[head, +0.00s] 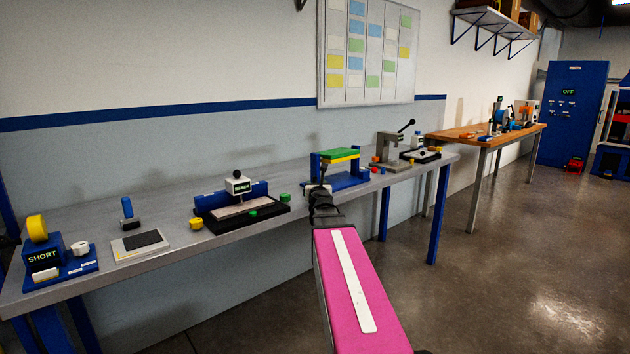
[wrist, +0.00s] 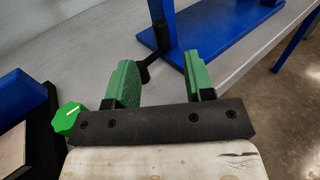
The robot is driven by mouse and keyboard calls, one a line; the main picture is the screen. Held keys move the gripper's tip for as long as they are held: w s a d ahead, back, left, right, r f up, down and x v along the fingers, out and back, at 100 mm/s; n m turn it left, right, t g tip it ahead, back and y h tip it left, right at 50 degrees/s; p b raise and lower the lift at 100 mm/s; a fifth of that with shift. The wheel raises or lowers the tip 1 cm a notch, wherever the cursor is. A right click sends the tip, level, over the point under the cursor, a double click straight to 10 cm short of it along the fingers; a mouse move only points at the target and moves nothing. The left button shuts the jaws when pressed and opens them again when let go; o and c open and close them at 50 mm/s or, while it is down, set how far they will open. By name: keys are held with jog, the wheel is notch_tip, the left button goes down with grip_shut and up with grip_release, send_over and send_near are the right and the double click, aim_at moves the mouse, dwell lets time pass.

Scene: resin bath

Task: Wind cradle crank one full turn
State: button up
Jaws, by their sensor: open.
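The cradle (head: 347,180) is a blue frame and base on the grey bench, with a green and yellow top piece. In the wrist view its blue base (wrist: 228,40) and one post show ahead of my gripper. A black crank (wrist: 160,38) sits at the near side of that post, with a dark arm reaching down toward the gap between my fingers. My gripper (wrist: 158,64) is open, its two green fingers on either side of that gap. I see no contact with the crank. In the head view my arm partly hides the crank side.
A black tray (head: 213,226) with a green knob (wrist: 67,118) stands left of my gripper. A lever press (head: 390,150) and small coloured pieces stand right of the cradle. A blue device marked SHORT (head: 44,260) is at the far left. The floor at right is clear.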

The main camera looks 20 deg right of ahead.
aim_at(315, 179)
jog(key=x, duration=0.8)
jog(key=shift+w+d+f, duration=0.1)
jog(key=shift+w, duration=0.15)
jog(key=shift+c, duration=0.3)
grip_shut()
